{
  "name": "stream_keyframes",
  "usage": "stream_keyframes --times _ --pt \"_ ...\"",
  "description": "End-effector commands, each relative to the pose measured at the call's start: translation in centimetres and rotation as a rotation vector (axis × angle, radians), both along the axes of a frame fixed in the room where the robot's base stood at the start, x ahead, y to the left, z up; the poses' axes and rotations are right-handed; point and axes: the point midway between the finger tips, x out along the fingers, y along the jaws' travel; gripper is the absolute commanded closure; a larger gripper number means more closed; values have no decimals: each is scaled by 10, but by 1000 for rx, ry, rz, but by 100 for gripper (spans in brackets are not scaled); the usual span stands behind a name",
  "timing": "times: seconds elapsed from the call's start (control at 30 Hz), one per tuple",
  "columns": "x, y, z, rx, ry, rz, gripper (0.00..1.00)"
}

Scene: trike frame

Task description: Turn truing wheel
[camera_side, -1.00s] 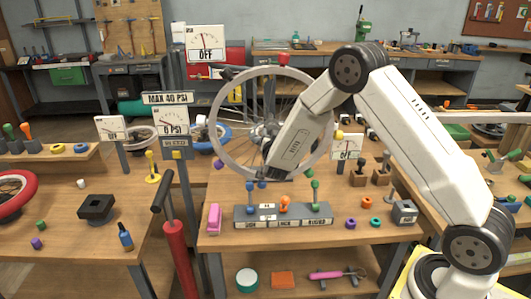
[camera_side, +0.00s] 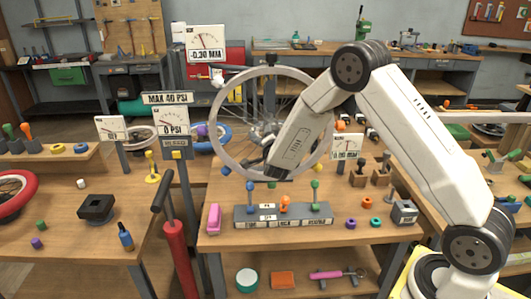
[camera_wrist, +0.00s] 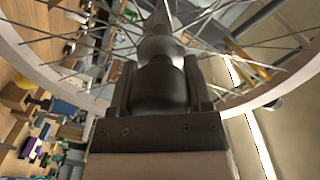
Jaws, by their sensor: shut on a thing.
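The spoked wheel (camera_side: 217,142) with a pale grey rim stands upright in its stand above the middle bench. My gripper (camera_wrist: 160,72) is at the middle of the wheel, in front of the spokes. In the wrist view its two dark fingers are shut on a dark round knob (camera_wrist: 158,92) with a grey tapered end, in line with the hub. The rim (camera_wrist: 55,80) and spokes fan out behind it. In the side view my wrist covers the lower middle of the wheel and hides the grip. The upper dial (camera_side: 206,42) reads -0.30 MM.
A smaller dial (camera_side: 347,147) stands right of the wheel. Below it, a grey lever block (camera_side: 283,216) has blue, orange and green levers. A red pump (camera_side: 177,255) and a gauge post reading 0 PSI (camera_side: 171,121) stand at the left.

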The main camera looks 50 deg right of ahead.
Motion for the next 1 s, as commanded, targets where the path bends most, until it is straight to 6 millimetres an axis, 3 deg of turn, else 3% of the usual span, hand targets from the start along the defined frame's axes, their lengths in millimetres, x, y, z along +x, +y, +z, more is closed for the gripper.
stream_keyframes --times 0.37,0.4,0.5,1.0 --pt "-1 0 0 6 -4 -2 100" --pt "-1 0 -1 5 -4 -2 30" --pt "-1 0 -1 5 -4 -2 2" --pt "-5 5 0 5 -3 0 2"
